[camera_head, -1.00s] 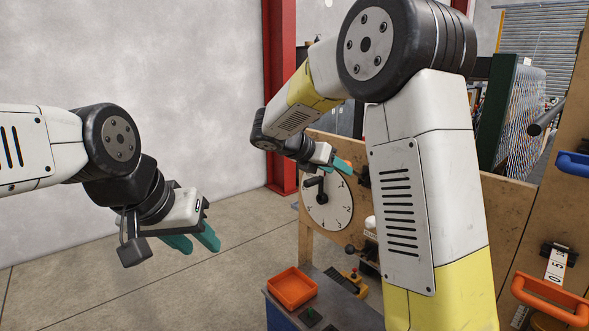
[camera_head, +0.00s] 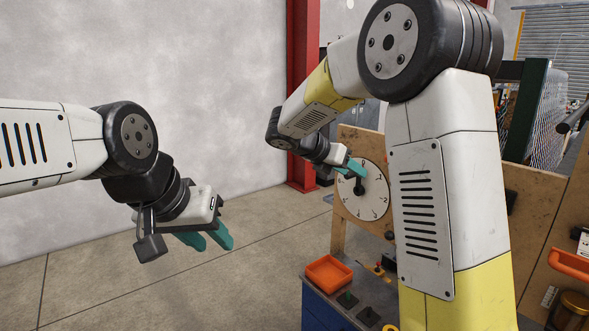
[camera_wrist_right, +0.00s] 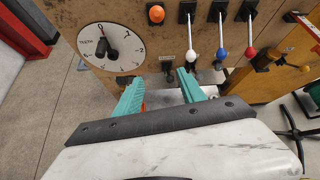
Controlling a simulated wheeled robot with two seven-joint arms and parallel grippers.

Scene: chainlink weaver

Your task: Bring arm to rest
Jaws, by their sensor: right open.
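My left gripper (camera_head: 214,247) has teal fingers and hangs at the left in the head view. Its fingers are apart, with nothing between them. My right gripper (camera_head: 352,172) is seen farther off, in front of the white round dial (camera_head: 373,207), and partly overlaps its upper left. In the right wrist view my right gripper (camera_wrist_right: 160,85) is open and empty, its teal fingers spread below the panel's levers. The dial, with a black pointer, also shows at upper left there (camera_wrist_right: 124,49). I cannot tell whether the right fingers touch anything.
A wooden panel (camera_wrist_right: 145,16) carries an orange knob (camera_wrist_right: 156,14) and levers with white (camera_wrist_right: 190,54), blue (camera_wrist_right: 222,53) and red (camera_wrist_right: 251,52) balls. An orange tray (camera_head: 329,272) sits on a bench beneath the dial. A red post (camera_head: 302,100) stands behind. Floor at left is clear.

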